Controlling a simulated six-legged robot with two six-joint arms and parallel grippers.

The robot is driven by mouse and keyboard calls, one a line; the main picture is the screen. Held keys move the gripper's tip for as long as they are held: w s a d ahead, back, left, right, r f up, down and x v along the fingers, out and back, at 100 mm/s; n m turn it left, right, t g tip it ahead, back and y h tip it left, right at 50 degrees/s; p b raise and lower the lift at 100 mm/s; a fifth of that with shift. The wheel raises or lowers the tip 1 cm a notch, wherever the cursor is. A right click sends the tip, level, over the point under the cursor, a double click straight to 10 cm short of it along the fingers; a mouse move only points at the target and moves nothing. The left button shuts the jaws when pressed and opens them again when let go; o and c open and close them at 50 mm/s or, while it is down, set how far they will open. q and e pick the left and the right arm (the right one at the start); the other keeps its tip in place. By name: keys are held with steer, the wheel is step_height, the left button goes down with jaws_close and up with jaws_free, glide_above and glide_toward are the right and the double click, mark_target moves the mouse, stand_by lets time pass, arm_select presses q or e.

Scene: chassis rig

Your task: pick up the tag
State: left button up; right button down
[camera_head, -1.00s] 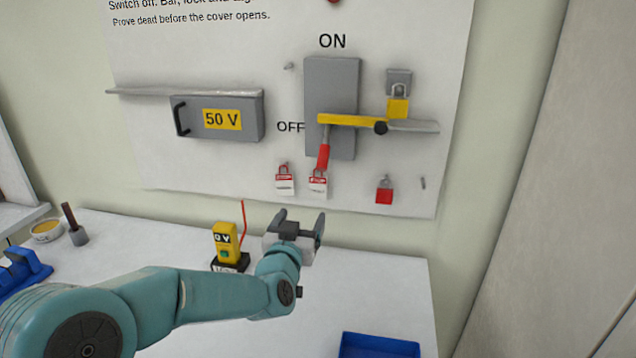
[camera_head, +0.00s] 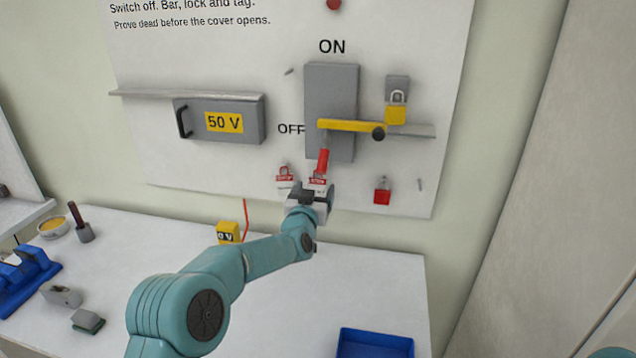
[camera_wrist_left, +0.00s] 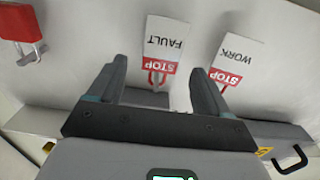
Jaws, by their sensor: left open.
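Two white tags with red STOP bands hang side by side on the white board. The FAULT tag (camera_wrist_left: 165,42) is the right one in the head view (camera_head: 318,179), below the red handle end. The WORK tag (camera_wrist_left: 236,58) is the left one in the head view (camera_head: 284,176). My left gripper (camera_head: 313,190) is open in front of the FAULT tag and hides its lower part. In the wrist view its fingers (camera_wrist_left: 158,75) are on either side of the FAULT tag's line; I cannot tell whether they touch it. My right gripper is out of view.
A red padlock (camera_head: 382,192) hangs to the right of the tags. A yellow bar (camera_head: 348,124) crosses the grey switch box (camera_head: 317,85), near a yellow padlock (camera_head: 396,115). The yellow tester (camera_head: 228,232) and blue tray (camera_head: 376,343) are on the table below.

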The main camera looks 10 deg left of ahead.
mark_target(318, 183)
arm_select(q)
steer(key=shift+w+p, duration=0.4)
steer(key=shift+w, duration=1.1)
steer(key=c, duration=1.1)
steer(key=shift+r, duration=0.1)
